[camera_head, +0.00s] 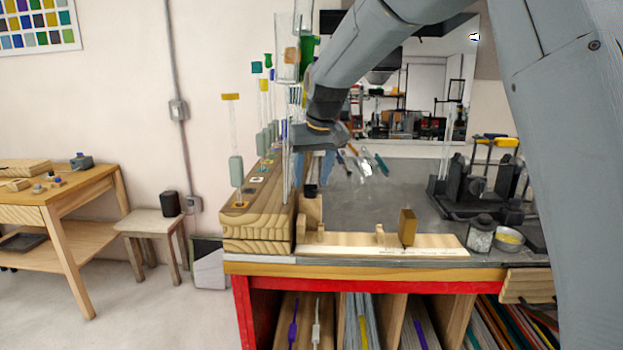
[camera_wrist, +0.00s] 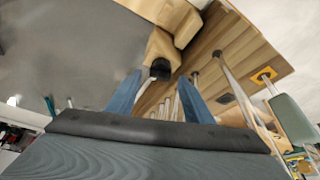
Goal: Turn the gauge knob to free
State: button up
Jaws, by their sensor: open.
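A small black knob (camera_head: 311,190) sits by a wooden block at the left end of the pale wooden gauge strip (camera_head: 350,246). It also shows in the wrist view as a dark knob (camera_wrist: 160,68) on a wooden piece. I cannot read its setting. My gripper (camera_head: 313,175) points down just above the knob, its two blue fingers apart. In the wrist view, the open gripper (camera_wrist: 160,78) has the knob in line between its fingertips; I cannot tell whether they touch it. A brass-coloured block (camera_head: 407,228) stands on the strip.
A wooden rack (camera_head: 258,232) with upright glass rods stands close at the left, and rods show near the fingers. A black fixture (camera_head: 482,190), a jar (camera_head: 481,236) and a yellow-filled dish (camera_head: 509,239) are at the right. The grey bench top (camera_head: 375,205) between is mostly clear.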

jog(key=b+v, duration=0.2)
jog(key=v, duration=0.5)
jog(key=shift+r, duration=0.2)
jog(key=shift+c, duration=0.5)
